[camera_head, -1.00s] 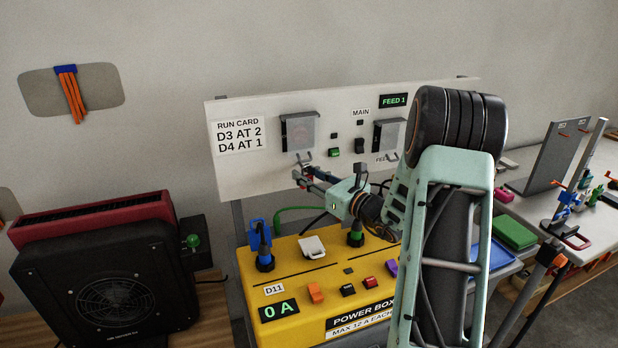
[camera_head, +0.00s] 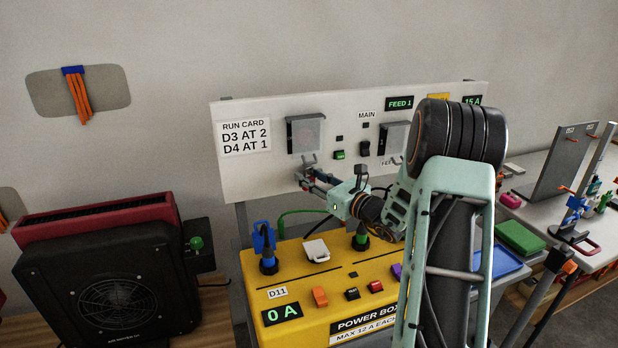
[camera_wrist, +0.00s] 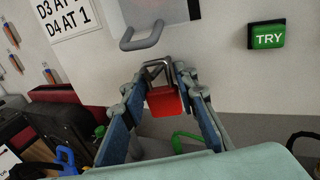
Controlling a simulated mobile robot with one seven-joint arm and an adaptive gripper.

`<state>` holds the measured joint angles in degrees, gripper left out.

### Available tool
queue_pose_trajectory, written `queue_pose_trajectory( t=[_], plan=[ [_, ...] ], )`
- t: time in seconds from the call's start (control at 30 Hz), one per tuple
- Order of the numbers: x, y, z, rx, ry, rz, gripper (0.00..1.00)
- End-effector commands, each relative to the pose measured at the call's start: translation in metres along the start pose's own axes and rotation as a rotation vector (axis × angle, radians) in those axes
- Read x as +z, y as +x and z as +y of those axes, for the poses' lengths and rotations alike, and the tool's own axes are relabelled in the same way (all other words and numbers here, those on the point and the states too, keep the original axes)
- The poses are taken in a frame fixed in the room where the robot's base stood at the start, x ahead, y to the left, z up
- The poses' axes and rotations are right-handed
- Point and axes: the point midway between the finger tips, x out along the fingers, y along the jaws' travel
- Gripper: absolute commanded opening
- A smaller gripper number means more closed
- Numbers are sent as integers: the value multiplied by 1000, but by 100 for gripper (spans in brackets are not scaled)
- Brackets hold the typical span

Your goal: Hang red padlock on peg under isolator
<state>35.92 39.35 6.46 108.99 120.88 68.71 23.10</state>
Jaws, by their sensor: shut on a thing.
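My gripper (camera_head: 313,180) is shut on the red padlock and holds it in front of the white panel, just below the left isolator (camera_head: 305,134). In the wrist view the red padlock (camera_wrist: 164,101) sits between the blue fingers with its metal shackle up. The grey peg (camera_wrist: 142,32), a bent bar on the panel under the isolator, shows above and slightly left of the shackle. The peg (camera_head: 308,161) is also small in the head view. The shackle and peg look apart in the wrist view, but their depth gap is hard to tell.
A green TRY button (camera_wrist: 267,36) is right of the peg. The yellow power box (camera_head: 330,262) with upright plugs stands below the arm. A black fan unit (camera_head: 113,285) is at left. My arm hides part of the right side.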

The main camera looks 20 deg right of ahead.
Motion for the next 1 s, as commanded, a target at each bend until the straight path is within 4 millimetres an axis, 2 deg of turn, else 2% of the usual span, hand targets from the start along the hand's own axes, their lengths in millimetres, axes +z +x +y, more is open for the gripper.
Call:
queue_pose_trajectory(
  t=[0.2,0.23,0.4,0.77,0.87,1.0],
  plan=[
    [0,0,0,0,0,-1,2],
    [0,0,0,0,0,-1,28],
    [0,0,0,0,0,0,46],
    [0,-4,-1,-2,0,1,48],
    [0,-15,-2,-4,-1,1,48],
    [0,-43,-2,-5,0,1,48]
  ],
)
